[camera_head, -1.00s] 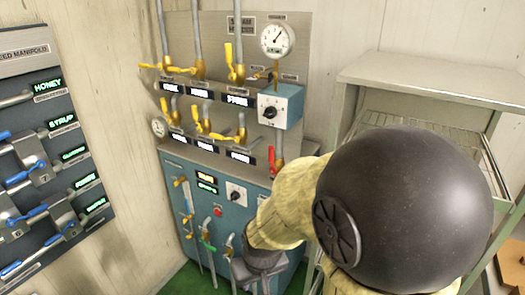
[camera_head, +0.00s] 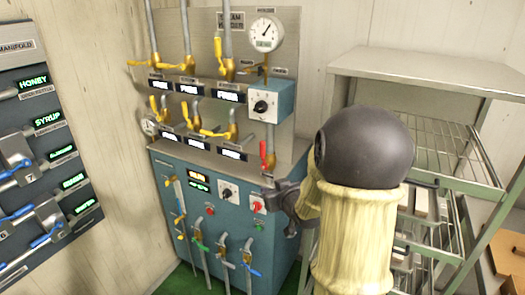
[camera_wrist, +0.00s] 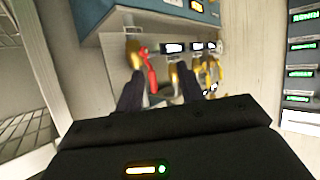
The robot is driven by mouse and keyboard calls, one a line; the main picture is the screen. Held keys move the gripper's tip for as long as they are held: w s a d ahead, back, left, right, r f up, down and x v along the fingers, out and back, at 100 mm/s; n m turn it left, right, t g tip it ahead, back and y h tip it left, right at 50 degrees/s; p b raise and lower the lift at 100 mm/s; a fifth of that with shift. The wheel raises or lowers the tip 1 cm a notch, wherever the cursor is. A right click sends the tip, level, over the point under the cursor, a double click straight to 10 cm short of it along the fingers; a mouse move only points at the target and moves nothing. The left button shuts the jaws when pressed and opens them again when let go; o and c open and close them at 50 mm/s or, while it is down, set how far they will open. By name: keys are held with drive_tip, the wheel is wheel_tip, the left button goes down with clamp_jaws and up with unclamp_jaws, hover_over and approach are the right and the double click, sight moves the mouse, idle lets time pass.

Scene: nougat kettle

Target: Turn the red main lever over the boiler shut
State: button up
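The red main lever (camera_head: 263,155) stands near upright on its brass valve, on the pipe at the right end of the panel above the blue boiler cabinet (camera_head: 215,225). My gripper (camera_head: 277,193) is just below and in front of it in the head view, apart from it. In the wrist view, the red lever (camera_wrist: 151,75) shows between the two dark fingers of my gripper (camera_wrist: 159,80), nearer the left one. The fingers are spread and hold nothing. How far the lever lies beyond the fingertips, I cannot tell.
Yellow-handled valves (camera_head: 186,65) sit in rows on the steam panel, with a round gauge (camera_head: 265,34) and a blue box (camera_head: 268,100) above the lever. A metal rack (camera_head: 430,75) stands at right. A manifold panel (camera_head: 40,130) is at left.

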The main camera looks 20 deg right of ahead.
sight(264, 148)
drive_tip(key=d+r+t+y, duration=0.1)
drive_tip(key=d+r+t, duration=0.3)
drive_tip(key=d, duration=0.2)
drive_tip(key=shift+w+n+t+y+b, duration=0.35)
drive_tip(key=shift+n+t+y+b, duration=0.05)
drive_tip(key=shift+b, duration=0.05)
drive_tip(key=w+p, duration=0.1)
drive_tip(key=w, duration=0.4)
drive_tip(key=w+a+p, duration=0.1)
drive_tip(key=w+p, duration=0.1)
drive_tip(key=w, duration=0.4)
drive_tip(key=w+p, duration=0.1)
drive_tip(key=w, duration=0.5)
drive_tip(key=shift+w+a+p, duration=0.2)
drive_tip(key=shift+p, duration=0.15)
clamp_jaws()
